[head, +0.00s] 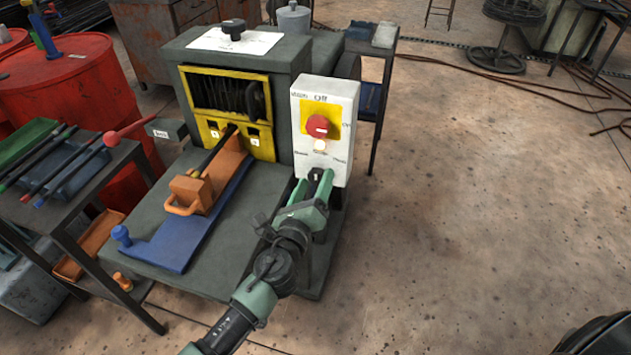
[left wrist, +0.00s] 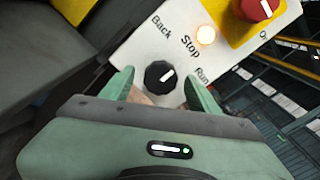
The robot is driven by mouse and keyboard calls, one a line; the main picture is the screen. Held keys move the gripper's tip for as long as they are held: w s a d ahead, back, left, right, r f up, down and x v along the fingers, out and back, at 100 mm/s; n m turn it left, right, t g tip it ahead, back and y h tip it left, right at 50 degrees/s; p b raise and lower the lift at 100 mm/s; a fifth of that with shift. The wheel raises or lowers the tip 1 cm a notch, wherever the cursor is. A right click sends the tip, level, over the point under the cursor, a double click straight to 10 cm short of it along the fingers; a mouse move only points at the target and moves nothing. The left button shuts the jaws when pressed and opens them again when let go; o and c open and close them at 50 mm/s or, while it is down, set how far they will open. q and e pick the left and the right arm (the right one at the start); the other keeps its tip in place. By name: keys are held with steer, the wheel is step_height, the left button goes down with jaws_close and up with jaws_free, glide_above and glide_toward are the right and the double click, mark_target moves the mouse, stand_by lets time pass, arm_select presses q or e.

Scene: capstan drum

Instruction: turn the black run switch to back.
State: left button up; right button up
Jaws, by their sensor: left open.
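The black run switch (left wrist: 160,75) is a round knob with a white mark, on the white control box (head: 340,92). In the left wrist view its mark points up and right, towards the "Stop" label, with "Back" and "Run" to either side. My left gripper (left wrist: 158,80) is open, with one green finger on each side of the knob. I cannot tell whether the fingers touch it. In the head view the left gripper (head: 314,186) is at the lower front of the box and partly hides the switch area.
The machine with an orange handle (head: 184,205) stands left. A tool table (head: 55,215) and red drum (head: 60,95) are further left. The floor at right is mostly clear.

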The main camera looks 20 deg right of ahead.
arm_select(q)
steer(key=shift+w+d, duration=0.2)
steer(key=shift+w, duration=0.1)
jaws_close()
arm_select(e)
steer(key=shift+w+d, duration=0.5)
steer(key=shift+w, duration=0.05)
steer(key=shift+f, duration=0.15)
arm_select(q)
steer(key=n+b, duration=0.1)
steer(key=n, duration=0.3)
steer(key=shift+n, duration=0.3)
steer(key=n, duration=0.5)
steer(key=shift+b, duration=0.35)
arm_select(e)
steer(key=shift+a+f, duration=0.15)
steer(key=shift+f, duration=0.55)
arm_select(q)
steer(key=shift+n, duration=0.3)
arm_select(e)
steer(key=shift+s, duration=0.1)
arm_select(q)
jaws_free()
